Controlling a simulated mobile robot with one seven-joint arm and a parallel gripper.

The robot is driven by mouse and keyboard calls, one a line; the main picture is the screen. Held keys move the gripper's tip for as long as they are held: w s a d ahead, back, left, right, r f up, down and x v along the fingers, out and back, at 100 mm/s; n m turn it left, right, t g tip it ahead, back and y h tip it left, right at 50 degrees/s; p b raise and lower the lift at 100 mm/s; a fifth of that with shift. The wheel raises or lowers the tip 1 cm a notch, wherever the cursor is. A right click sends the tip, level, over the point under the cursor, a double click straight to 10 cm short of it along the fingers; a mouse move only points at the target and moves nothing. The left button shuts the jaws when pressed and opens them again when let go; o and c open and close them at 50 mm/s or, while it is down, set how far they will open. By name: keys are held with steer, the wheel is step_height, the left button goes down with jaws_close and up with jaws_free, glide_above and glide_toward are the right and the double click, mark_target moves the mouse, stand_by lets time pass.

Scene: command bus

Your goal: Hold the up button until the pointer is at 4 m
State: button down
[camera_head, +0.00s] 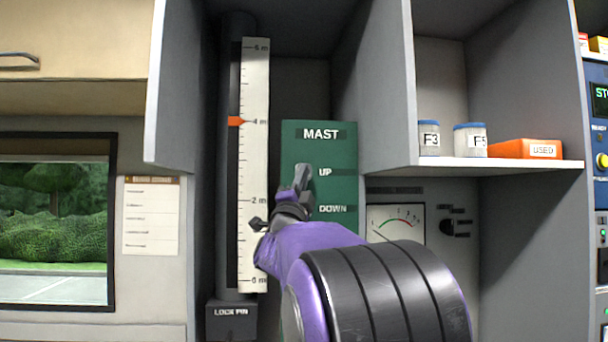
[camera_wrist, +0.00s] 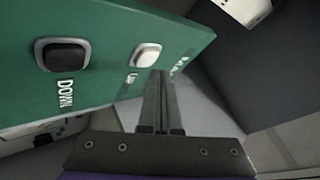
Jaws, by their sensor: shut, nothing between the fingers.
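The green MAST panel (camera_head: 291,143) has a dark DOWN button (camera_wrist: 63,54) and a pale UP button (camera_wrist: 146,56) in the wrist view. In the head view my gripper (camera_head: 302,172) hides the buttons, with its tips beside the UP label. In the wrist view my gripper (camera_wrist: 160,75) is shut and empty, its tips right at the UP button; I cannot tell whether they touch it. The orange pointer (camera_head: 236,121) is level with the 4 m mark on the white scale (camera_head: 256,160).
A grey divider wall (camera_head: 383,85) stands right of the panel. A shelf (camera_head: 500,166) beyond it holds two jars and an orange USED box (camera_head: 525,149). The LOCK PIN block (camera_head: 231,318) is below the scale.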

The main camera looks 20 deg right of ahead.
steer(key=shift+s+a+b, duration=0.25)
steer(key=shift+s+b, duration=0.35)
steer(key=shift+s, duration=0.2)
steer(key=shift+s+a+b, duration=0.2)
steer(key=shift+s+b, duration=0.35)
steer(key=shift+s, duration=0.3)
steer(key=shift+s+a+b, duration=0.25)
steer(key=shift+s+b, duration=0.35)
steer(key=shift+s, duration=0.2)
steer(key=shift+w, duration=0.1)
